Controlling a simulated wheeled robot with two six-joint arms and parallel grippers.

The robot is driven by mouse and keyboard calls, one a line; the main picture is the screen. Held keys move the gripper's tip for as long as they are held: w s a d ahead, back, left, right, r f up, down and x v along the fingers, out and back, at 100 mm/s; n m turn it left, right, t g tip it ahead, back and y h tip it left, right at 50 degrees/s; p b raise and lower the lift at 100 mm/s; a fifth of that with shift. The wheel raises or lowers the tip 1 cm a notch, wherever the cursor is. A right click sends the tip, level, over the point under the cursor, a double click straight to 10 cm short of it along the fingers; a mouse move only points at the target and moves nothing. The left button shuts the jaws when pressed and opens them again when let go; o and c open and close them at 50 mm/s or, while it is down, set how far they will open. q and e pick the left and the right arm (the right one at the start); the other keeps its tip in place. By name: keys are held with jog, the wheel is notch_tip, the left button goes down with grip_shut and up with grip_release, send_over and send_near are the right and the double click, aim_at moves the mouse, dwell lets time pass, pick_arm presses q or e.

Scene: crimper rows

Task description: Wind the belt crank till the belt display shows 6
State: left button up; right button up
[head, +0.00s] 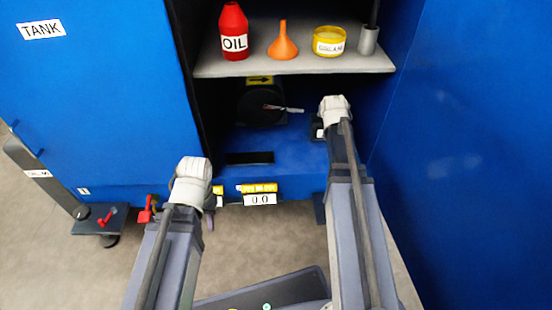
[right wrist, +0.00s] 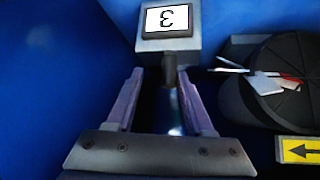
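Under the shelf, a dark round disc (head: 258,112) with a thin light arm and red marks stands below a yellow arrow sign; it also shows in the right wrist view (right wrist: 262,100). I cannot tell whether it is the belt crank. A small grey box with a white display (right wrist: 168,19) reads 3, upside down. Its dark stub (right wrist: 169,70) points between the fingers of my right gripper (right wrist: 163,100), which is open, with gaps on both sides. In the head view my right gripper (head: 325,128) is mostly hidden by its wrist. My left gripper (head: 210,215) hangs by the cabinet front, fingers mostly hidden.
A shelf (head: 215,70) above holds a red oil bottle (head: 234,32), orange funnel (head: 283,42) and yellow tin (head: 329,42). A yellow-labelled display (head: 260,199) reads 0.0 on the front edge. A red handle (head: 148,209) is left of my left gripper. A blue wall (head: 470,140) stands right.

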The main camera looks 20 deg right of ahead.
jog(key=p+v, duration=0.5)
jog(key=v, duration=0.3)
jog(key=s+a+f+n+g+y, duration=0.1)
jog(key=s+a+f+n+g, duration=0.15)
jog(key=a, duration=0.45)
jog(key=s+a+f+n+g+y, duration=0.1)
jog(key=s+a+f+y, duration=0.15)
jog(key=a, duration=0.45)
pick_arm(q)
notch_tip(320, 180, up, 11)
jog(key=p, duration=0.4)
jog(key=shift+p, duration=0.3)
pick_arm(e)
jog(key=s+a+r+n+g, duration=0.2)
jog(key=s+a+r+g, duration=0.1)
jog(key=s+a, duration=0.5)
jog(key=shift+a+r, duration=0.4)
jog(key=shift+r, duration=0.15)
jog(key=shift+s, duration=0.1)
